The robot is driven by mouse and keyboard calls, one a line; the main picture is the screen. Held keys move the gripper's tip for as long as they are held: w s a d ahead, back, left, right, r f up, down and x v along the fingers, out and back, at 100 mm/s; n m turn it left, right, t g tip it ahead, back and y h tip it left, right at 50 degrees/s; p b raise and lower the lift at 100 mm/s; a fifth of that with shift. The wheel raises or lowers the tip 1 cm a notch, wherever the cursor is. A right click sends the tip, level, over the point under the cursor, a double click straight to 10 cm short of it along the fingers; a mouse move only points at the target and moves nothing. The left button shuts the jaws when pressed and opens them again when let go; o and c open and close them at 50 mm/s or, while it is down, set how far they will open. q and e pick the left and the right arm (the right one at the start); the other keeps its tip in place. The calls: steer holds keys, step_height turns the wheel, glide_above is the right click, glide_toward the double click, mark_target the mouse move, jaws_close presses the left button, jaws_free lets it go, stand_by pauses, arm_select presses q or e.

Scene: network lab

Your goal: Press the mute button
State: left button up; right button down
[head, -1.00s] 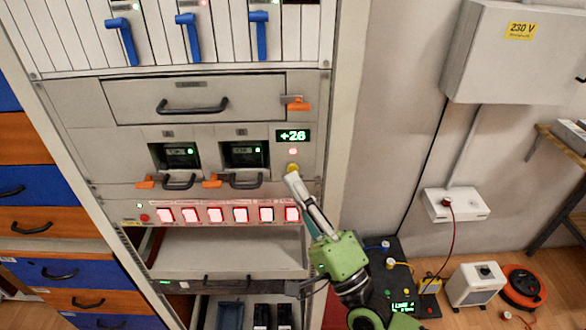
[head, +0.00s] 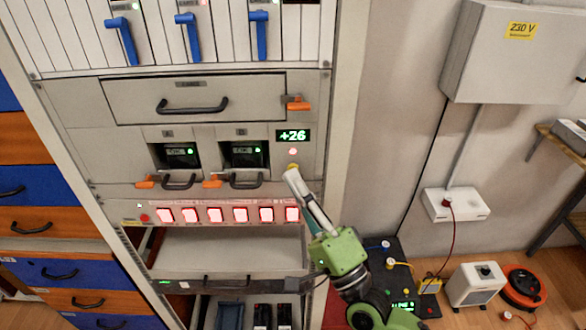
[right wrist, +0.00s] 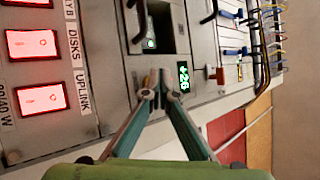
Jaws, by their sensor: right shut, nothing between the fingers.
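A small yellow button (head: 293,166) sits on the grey rack panel below the green "+26" display (head: 293,135) and a small red light (head: 292,152). I read no "mute" label on it. My right gripper (head: 291,175) is shut and empty, with its fingertips at the button's lower edge, covering most of it. I cannot tell whether they touch. My left gripper is not in view.
A row of several lit red switches (head: 241,214) runs below my right gripper. Two bays with black handles (head: 246,181) and orange latches are to the left. An orange latch (head: 298,104) sticks out above the display.

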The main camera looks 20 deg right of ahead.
steer(key=shift+w+d, duration=0.1)
steer(key=shift+w, duration=0.25)
stand_by(0.7)
steer(key=shift+s, duration=0.1)
steer(key=shift+s+a, duration=0.2)
steer(key=shift+s, duration=0.5)
steer(key=shift+s+a+p, duration=0.1)
steer(key=shift+s+a, duration=0.15)
steer(key=shift+s, duration=0.55)
steer(key=shift+s+a+p, duration=0.15)
steer(key=shift+s+a, duration=0.05)
steer(key=shift+s, duration=0.6)
steer(key=shift+s+a+p, duration=0.1)
steer(key=shift+s+a, duration=0.15)
steer(key=shift+s, duration=0.55)
